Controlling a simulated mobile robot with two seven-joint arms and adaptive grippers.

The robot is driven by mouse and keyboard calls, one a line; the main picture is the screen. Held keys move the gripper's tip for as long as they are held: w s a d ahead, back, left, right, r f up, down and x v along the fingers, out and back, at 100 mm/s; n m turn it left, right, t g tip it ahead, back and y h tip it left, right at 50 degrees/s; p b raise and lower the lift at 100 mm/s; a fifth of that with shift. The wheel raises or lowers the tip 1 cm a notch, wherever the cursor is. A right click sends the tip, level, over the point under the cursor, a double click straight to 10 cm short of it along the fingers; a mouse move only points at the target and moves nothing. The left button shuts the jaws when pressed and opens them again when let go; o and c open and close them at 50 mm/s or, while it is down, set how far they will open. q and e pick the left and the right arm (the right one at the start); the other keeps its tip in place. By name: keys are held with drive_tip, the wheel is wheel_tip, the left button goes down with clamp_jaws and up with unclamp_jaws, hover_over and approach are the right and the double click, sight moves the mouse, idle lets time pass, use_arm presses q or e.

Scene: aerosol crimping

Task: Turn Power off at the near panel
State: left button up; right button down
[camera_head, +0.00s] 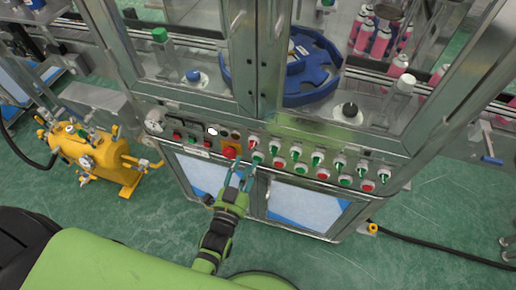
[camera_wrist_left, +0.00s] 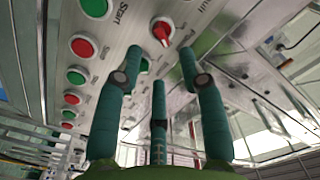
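The near panel (camera_head: 215,141) runs along the machine's front edge with rows of buttons and small switches. A red-handled selector switch (camera_wrist_left: 163,31) on a pale round base is at the upper middle of the left wrist view. It appears as the red switch (camera_head: 253,142) in the head view. Lettering beside it is partly hidden, so I cannot read it fully. My left gripper (camera_head: 240,166) is in front of the panel, below this switch. In the left wrist view its fingers (camera_wrist_left: 160,56) are spread with nothing between them, apart from the switch. My right gripper is out of view.
A red emergency-type button (camera_head: 230,152) sits just left of the switch. Green and red buttons (camera_head: 307,173) continue to the right. A yellow tank (camera_head: 88,150) stands on the floor at left. A black cable (camera_head: 440,248) lies at right.

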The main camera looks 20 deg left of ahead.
sight(252, 146)
use_arm(q)
drive_tip(key=w, duration=0.6)
drive_tip(key=shift+p, duration=0.45)
clamp_jaws()
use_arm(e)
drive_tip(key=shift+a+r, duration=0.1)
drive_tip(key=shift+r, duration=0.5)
